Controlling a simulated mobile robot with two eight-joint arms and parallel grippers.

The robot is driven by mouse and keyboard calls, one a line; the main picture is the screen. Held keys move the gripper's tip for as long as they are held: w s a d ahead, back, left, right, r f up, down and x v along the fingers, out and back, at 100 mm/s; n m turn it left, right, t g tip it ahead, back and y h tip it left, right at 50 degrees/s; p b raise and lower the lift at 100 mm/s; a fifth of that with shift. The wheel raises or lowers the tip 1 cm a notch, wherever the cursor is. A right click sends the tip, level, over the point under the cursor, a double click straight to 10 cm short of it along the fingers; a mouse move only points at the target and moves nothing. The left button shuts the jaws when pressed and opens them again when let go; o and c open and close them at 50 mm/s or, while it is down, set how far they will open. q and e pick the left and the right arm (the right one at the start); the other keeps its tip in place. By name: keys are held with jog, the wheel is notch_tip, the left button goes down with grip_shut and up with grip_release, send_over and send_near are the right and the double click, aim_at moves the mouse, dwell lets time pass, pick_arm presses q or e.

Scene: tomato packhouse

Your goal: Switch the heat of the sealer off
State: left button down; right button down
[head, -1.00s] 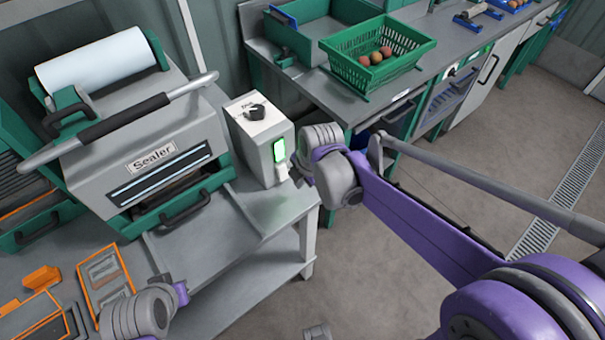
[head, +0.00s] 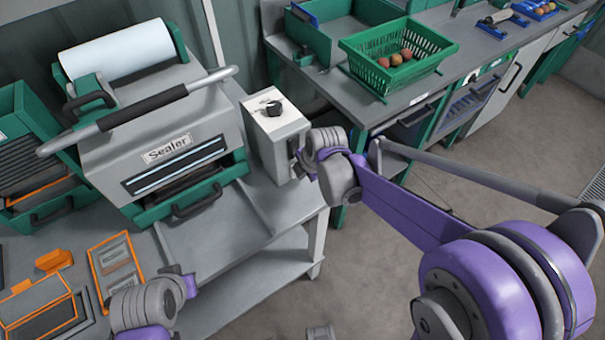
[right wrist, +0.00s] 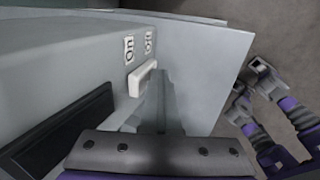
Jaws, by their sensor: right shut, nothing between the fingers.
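The sealer (head: 150,130) is a grey machine with a long bar handle. Its grey control box (head: 272,140) stands at its right, with a dark knob (head: 272,107) on top. The side lamp (head: 293,145) looks dark; it is a black, unlit panel (right wrist: 60,130) in the right wrist view. Beside it there are a white switch lever (right wrist: 143,80) and small dark lettering. My right gripper (head: 301,168) is shut and empty, close at the box's side by the switch; touching cannot be told. My left gripper (head: 183,287) is low at the left, its fingers hidden.
A grey table (head: 235,205) carries the sealer, with orange-edged trays (head: 117,265) at its front left. A bench (head: 345,98) at the back holds a green basket (head: 372,72) of tomatoes. The floor at the right is open.

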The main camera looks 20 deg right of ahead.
jog(key=shift+r, duration=0.1)
jog(key=shift+r+p, duration=0.6)
jog(key=shift+r, duration=0.15)
jog(key=shift+w+r, duration=0.1)
jog(key=shift+w, duration=0.05)
